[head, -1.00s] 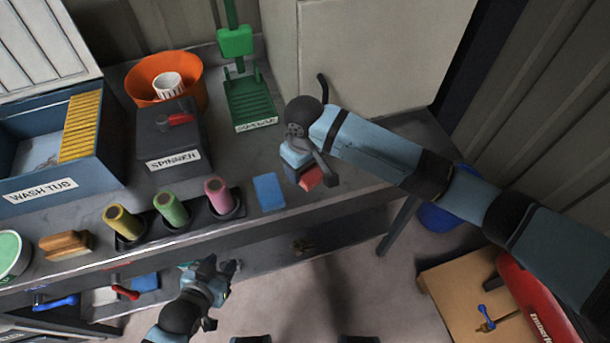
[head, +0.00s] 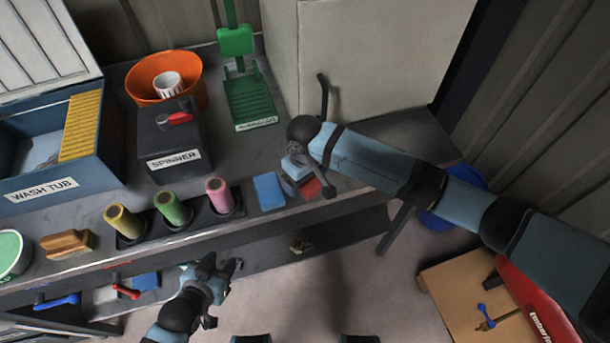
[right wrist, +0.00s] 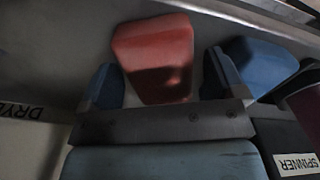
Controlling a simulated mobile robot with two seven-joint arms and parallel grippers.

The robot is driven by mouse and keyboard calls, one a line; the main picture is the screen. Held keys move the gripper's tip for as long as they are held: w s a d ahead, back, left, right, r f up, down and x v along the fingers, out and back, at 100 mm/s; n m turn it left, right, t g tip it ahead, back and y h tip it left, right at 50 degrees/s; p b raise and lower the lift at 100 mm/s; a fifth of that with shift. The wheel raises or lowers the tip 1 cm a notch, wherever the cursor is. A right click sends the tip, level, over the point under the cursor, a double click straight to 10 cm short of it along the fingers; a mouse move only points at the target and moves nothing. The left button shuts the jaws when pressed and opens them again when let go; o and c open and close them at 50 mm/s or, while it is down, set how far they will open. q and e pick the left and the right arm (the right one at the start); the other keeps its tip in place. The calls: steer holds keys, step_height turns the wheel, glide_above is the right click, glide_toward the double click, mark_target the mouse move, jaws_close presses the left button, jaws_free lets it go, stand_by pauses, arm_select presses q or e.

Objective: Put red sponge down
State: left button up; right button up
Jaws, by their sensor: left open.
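A red sponge (head: 311,189) is at the front edge of the grey bench, just right of a blue sponge (head: 269,191). My right gripper (head: 303,178) is low over that spot. In the right wrist view the red sponge (right wrist: 155,55) lies between the two blue fingers of my right gripper (right wrist: 165,80), with narrow pale gaps showing beside it, so the jaws look open around it. The underside of the sponge is hidden. My left gripper (head: 222,292) is open and empty, low in front of the bench.
Left of the blue sponge, a dark holder carries pink (head: 219,195), green (head: 173,207) and yellow (head: 124,223) rolls. The spinner (head: 173,142) and wash tub (head: 45,189) stand behind. A pale cabinet (head: 385,70) is behind my right arm.

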steer(key=shift+r, duration=0.2)
step_height(320, 180, up, 12)
steer(key=b, duration=0.1)
stand_by(0.3)
steer(key=shift+s+f, duration=0.1)
stand_by(0.4)
